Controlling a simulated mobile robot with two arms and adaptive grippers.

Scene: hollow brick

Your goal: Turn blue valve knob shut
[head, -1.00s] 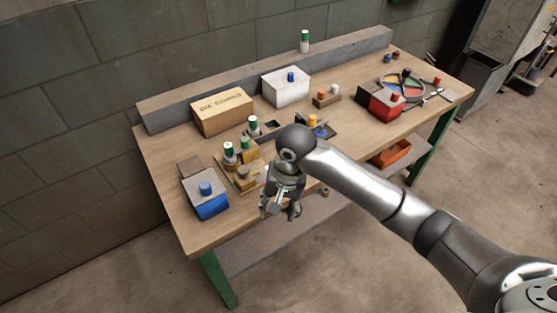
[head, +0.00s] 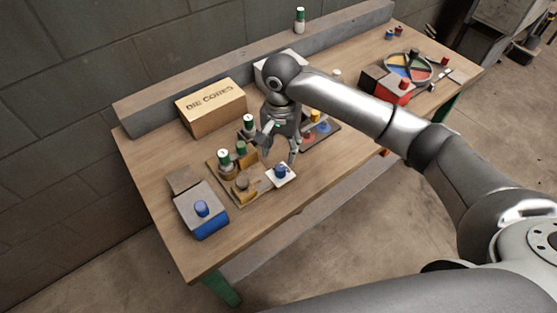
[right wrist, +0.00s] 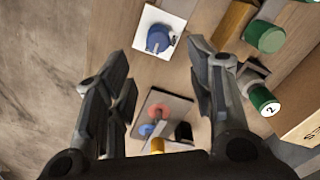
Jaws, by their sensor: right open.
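A blue valve knob (head: 280,170) sits on a small white plate (head: 288,179) near the front edge of the workbench. In the right wrist view the blue knob (right wrist: 160,40) is near the top, on its white plate (right wrist: 148,22). A small pointer-like part shows on the knob. My right gripper (head: 279,148) is open and empty, pointing down just above and behind the knob. In the right wrist view the gripper (right wrist: 158,56) has its fingers spread to either side of the knob's line, apart from it. My left gripper is not in view.
Left of the plate stand green-capped bottles (head: 224,158) and a wooden block fixture (head: 243,189). A grey-and-blue box (head: 208,222) with a blue knob is at front left. A DIE CORES box (head: 211,107) stands behind. A red box (head: 386,88) is at right.

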